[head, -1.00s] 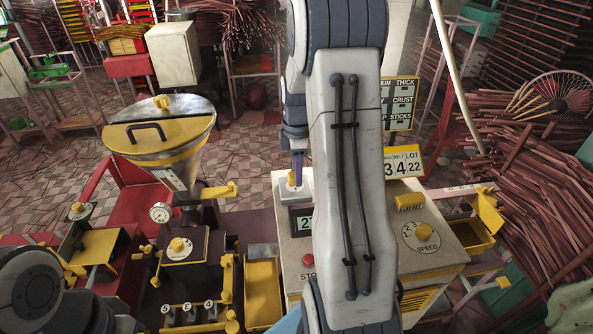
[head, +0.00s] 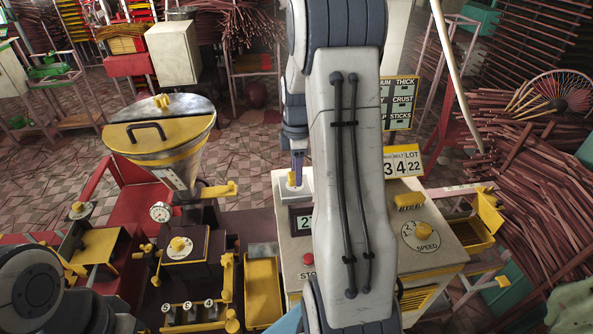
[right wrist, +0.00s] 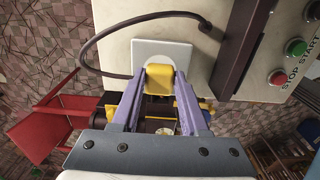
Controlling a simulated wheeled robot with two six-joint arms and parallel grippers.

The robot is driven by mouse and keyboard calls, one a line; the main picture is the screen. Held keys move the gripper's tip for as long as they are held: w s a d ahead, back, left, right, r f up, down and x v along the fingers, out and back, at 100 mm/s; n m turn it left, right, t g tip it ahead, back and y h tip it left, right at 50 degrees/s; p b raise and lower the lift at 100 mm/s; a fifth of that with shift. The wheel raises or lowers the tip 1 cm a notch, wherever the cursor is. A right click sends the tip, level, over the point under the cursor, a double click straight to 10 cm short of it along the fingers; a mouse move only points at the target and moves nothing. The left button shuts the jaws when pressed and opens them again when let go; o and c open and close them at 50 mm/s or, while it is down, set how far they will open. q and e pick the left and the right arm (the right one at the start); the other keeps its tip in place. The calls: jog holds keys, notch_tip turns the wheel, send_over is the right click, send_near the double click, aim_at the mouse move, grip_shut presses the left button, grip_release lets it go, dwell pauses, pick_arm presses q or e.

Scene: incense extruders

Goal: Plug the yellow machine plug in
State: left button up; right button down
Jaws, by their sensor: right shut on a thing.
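The yellow plug (right wrist: 159,78) is between the purple fingers of my right gripper (right wrist: 158,90), which is shut on it. In the right wrist view the plug is at the lower edge of a white square socket plate (right wrist: 160,52) on the cream machine. How deep its prongs sit is hidden. A dark cord (right wrist: 92,66) loops left of the plate. In the head view my right gripper (head: 296,165) points down, with the plug (head: 292,180) below its fingers at the cabinet's back left corner. My left gripper is out of view.
The cream cabinet (head: 440,250) carries a speed dial (head: 422,235) and a red stop button (head: 308,258). The hopper machine (head: 165,150) stands to the left. My right arm hides part of the cabinet.

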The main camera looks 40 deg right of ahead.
jog(key=shift+f, duration=0.45)
jog(key=shift+c, duration=1.7)
grip_release()
jog(key=shift+r+b, duration=0.4)
notch_tip(320, 180, up, 10)
jog(key=b, duration=0.1)
jog(key=shift+f+b, duration=0.15)
jog(key=shift+b, duration=0.15)
